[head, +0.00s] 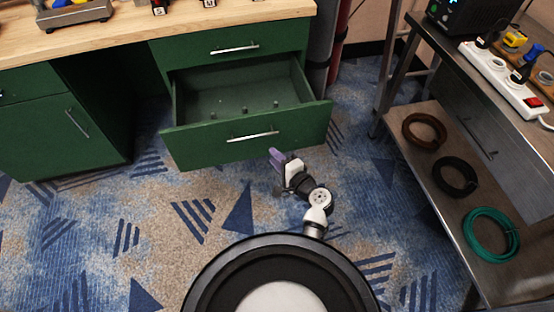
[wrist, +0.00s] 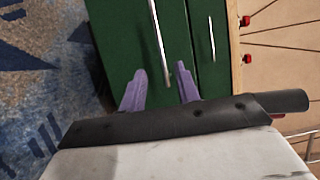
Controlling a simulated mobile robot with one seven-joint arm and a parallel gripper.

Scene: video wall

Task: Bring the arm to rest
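My gripper (head: 277,158) has purple fingers and hangs low in front of the open green drawer (head: 205,152), near the right end of its handle (head: 253,137). In the wrist view my gripper (wrist: 159,68) is open, its two fingers apart. The drawer's long metal handle (wrist: 158,40) runs away from me there, its near end appearing between the fingers. They are not closed on it. I cannot tell how wide the gap to the handle is. My arm is folded low in front of my round base.
The drawer stands out from the green desk and holds several small pieces. The shut drawer above has a handle (head: 235,48). At right a metal shelf unit (head: 450,225) carries coiled cables (head: 490,235) and a power strip (head: 502,80). The patterned carpet (head: 110,225) at left is clear.

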